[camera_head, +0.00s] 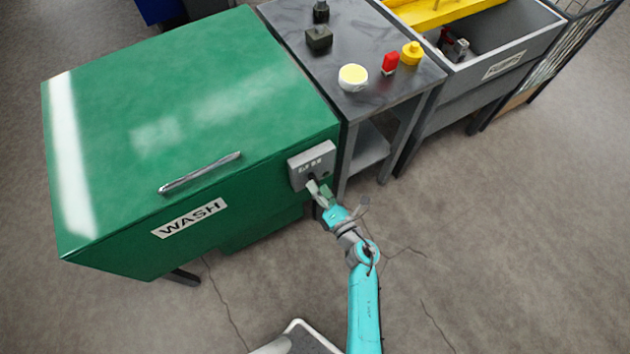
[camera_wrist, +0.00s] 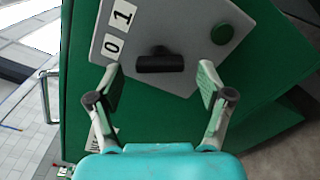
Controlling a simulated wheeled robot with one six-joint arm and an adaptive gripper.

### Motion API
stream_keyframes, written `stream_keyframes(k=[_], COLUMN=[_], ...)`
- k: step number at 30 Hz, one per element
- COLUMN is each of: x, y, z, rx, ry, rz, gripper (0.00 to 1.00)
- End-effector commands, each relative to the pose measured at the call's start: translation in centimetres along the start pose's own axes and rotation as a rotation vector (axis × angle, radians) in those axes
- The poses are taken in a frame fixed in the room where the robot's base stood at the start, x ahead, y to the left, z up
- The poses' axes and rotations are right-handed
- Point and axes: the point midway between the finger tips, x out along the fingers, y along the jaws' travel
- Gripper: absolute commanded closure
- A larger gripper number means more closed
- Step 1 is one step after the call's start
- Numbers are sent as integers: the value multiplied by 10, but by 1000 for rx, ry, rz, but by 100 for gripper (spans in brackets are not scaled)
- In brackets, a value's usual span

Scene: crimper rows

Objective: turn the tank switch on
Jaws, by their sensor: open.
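The green wash tank (camera_head: 190,120) stands at the left with a "WASH" label on its front. A grey switch box (camera_head: 312,163) is fixed at its front right corner. In the wrist view the switch plate (camera_wrist: 190,20) carries a "0" label, a "1" label and a dark round green spot. The black switch handle (camera_wrist: 160,63) lies crosswise in the wrist view, below and right of the labels. My gripper (camera_wrist: 157,80) is open, its fingers apart on either side of the handle's line. No contact with the handle shows. In the head view my gripper (camera_head: 318,188) is just in front of the box and hides its lower part.
A metal bar handle (camera_head: 200,173) sits on the tank lid. A dark table (camera_head: 350,100) right of the tank holds a round yellow-topped tub (camera_head: 353,77), a red item (camera_head: 390,62) and a yellow item (camera_head: 411,53). A grey bin (camera_head: 490,65) stands beyond. The floor at right is clear.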

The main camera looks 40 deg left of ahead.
Motion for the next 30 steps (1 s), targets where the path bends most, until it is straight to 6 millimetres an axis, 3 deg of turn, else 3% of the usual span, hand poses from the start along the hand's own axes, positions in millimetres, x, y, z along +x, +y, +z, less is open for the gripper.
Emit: stream_keyframes(k=[6, 17, 24, 30], x=[22, 26, 26, 25], y=[0, 0, 0, 0], z=[0, 0, 0, 0], rx=[0, 0, 0, 5], ry=[0, -1, -1, -1], rz=[0, -1, -1, -1], gripper=[21, 21, 78, 81])
